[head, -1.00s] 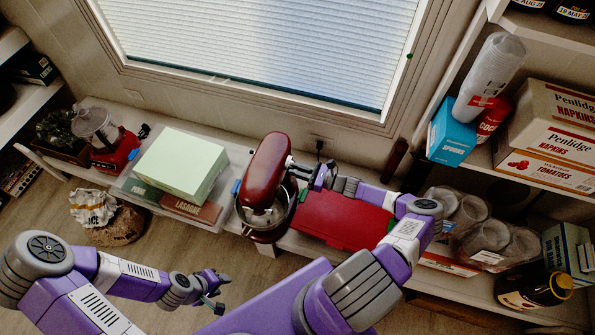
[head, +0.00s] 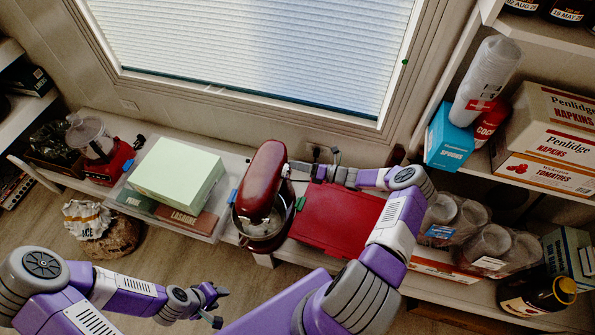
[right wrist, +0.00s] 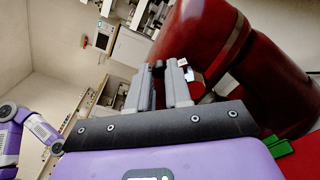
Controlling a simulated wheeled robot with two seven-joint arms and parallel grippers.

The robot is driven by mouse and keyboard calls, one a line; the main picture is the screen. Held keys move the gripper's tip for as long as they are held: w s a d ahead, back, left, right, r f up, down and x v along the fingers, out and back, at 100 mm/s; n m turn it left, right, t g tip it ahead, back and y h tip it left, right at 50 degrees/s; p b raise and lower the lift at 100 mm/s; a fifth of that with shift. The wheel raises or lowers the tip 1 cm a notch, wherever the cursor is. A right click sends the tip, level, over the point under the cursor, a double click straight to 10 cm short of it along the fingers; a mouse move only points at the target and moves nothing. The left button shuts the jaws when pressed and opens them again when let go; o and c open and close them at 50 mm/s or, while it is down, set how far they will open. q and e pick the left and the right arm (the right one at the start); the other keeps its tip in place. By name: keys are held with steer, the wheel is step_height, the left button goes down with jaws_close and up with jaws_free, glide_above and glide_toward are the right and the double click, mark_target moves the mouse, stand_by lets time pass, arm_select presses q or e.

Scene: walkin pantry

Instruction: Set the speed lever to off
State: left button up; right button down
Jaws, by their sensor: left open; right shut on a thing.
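The dark red stand mixer (head: 264,180) with its metal bowl (head: 262,228) stands on the low shelf under the window. It also fills the upper right of the right wrist view (right wrist: 215,35). My right gripper (head: 294,168) is at the right side of the mixer head. In the right wrist view its two grey fingers (right wrist: 163,75) are close together beside the red body. It is shut on a small part there, apparently the speed lever, which the fingers mostly hide; its setting cannot be read. My left gripper (head: 220,306) is open and empty, low over the floor.
A red case (head: 338,216) lies on the shelf right of the mixer, below my right arm. A pale green box (head: 177,174) on a tray stands to the left, with a red food processor (head: 108,160) beyond. Plastic cups (head: 455,220) stand at the right.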

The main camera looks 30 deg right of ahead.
steer(key=shift+w+d+f+m+y+b, duration=0.1)
steer(key=shift+w+d+f+m+b, duration=0.15)
steer(key=shift+m, duration=0.65)
steer(key=shift+w+d+f+m+y+b, duration=0.1)
steer(key=shift+w+d+m+b, duration=0.25)
steer(key=shift+m, duration=0.55)
steer(key=shift+w+d+f+m+y+b, duration=0.1)
steer(key=shift+w+d+f+m+b, duration=0.2)
steer(key=shift+m, duration=0.6)
steer(key=shift+r, duration=0.1)
steer(key=c, duration=1.1)
jaws_free()
steer(key=shift+o, duration=0.2)
steer(key=shift+w, duration=0.1)
